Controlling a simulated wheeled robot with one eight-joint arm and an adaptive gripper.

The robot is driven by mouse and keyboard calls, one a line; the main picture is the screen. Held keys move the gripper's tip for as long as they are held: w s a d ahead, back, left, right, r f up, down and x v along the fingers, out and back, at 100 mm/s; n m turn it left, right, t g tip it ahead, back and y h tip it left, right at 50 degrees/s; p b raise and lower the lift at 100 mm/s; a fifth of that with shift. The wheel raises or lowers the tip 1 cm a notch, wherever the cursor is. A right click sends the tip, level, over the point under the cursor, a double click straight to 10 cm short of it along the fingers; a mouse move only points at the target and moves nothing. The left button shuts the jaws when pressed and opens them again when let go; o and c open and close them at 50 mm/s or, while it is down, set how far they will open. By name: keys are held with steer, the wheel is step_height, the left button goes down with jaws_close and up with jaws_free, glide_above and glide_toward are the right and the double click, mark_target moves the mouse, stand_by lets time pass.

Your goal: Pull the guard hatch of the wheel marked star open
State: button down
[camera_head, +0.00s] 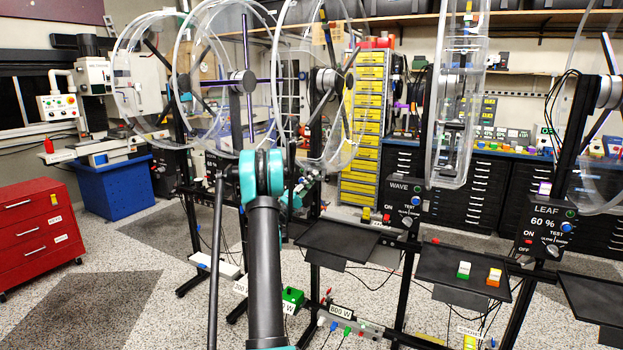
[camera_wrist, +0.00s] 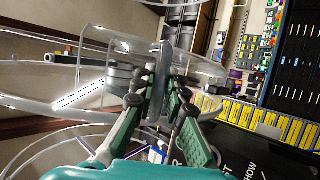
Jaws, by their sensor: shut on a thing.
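My gripper (camera_wrist: 165,78) reaches up in the wrist view, its two green-padded fingers on either side of a narrow grey upright piece (camera_wrist: 157,95). It is shut on that piece, which stands against a clear curved acrylic wall (camera_wrist: 205,68). The piece looks like a handle or edge of the guard hatch, but I cannot tell exactly. In the head view my arm hides most of the gripper, near the foot of a clear round wheel guard (camera_head: 353,140). That wheel's hub (camera_head: 327,80) shows behind. No star mark is readable; its control box is hidden behind my arm.
Wheels with boxes marked WAVE (camera_head: 405,198) and LEAF (camera_head: 545,228) stand to the right. Black trays (camera_head: 345,243) jut out in front. A red drawer cabinet (camera_head: 35,235) and blue bin (camera_head: 112,188) stand left. Cables hang among the stands. Floor at lower left is clear.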

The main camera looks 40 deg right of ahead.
steer(key=c, duration=1.6)
jaws_free()
steer(key=shift+o, duration=0.2)
steer(key=v, duration=1.2)
